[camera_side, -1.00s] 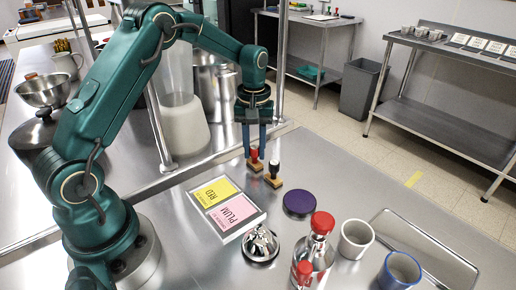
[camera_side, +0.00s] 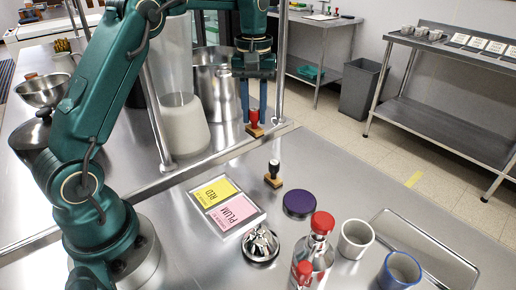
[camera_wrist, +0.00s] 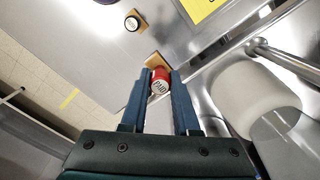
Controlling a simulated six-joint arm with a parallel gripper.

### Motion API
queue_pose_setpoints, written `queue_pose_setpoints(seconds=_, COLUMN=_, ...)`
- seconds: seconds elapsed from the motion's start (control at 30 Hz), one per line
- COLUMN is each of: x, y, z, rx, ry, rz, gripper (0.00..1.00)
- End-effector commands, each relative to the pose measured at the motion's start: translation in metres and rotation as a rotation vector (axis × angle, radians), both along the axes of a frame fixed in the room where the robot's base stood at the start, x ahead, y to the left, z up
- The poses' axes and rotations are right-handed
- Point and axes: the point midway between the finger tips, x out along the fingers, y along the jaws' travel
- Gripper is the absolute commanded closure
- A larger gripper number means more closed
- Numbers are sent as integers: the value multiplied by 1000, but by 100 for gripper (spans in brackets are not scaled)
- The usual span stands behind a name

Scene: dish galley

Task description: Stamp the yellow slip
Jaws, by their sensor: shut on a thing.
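My gripper (camera_side: 254,115) is shut on the red-handled stamp (camera_side: 254,124) and holds it upright above the counter. In the wrist view the stamp's red top (camera_wrist: 159,82), marked PAID, sits between the blue fingers, with its wooden base beyond. The yellow slip (camera_side: 216,190), printed RED, lies in the tray (camera_side: 247,224) beside a pink slip (camera_side: 236,211) printed PLUM. A corner of the yellow slip (camera_wrist: 199,8) shows at the top of the wrist view. The stamp is behind and to the right of the slip, apart from it.
A black-handled stamp (camera_side: 273,176) stands on the counter, with a purple ink pad (camera_side: 299,204) in front. A silver bell (camera_side: 260,244), a red-capped bottle (camera_side: 318,245) and mugs (camera_side: 356,239) stand nearer. A thin post (camera_side: 160,125) rises behind the tray.

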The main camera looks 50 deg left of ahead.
Motion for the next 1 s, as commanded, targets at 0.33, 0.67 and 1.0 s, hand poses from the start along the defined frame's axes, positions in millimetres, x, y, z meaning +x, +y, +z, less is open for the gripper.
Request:
queue_pose_setpoints(seconds=0.33, x=0, y=0, z=0, rx=0, ry=0, rz=0, gripper=94)
queue_pose_setpoints(seconds=0.67, x=2, y=-1, z=0, rx=2, ry=-6, rz=85, gripper=100)
queue_pose_setpoints(seconds=1.0, x=12, y=-89, z=-11, rx=1, ry=-13, rz=136, gripper=100)
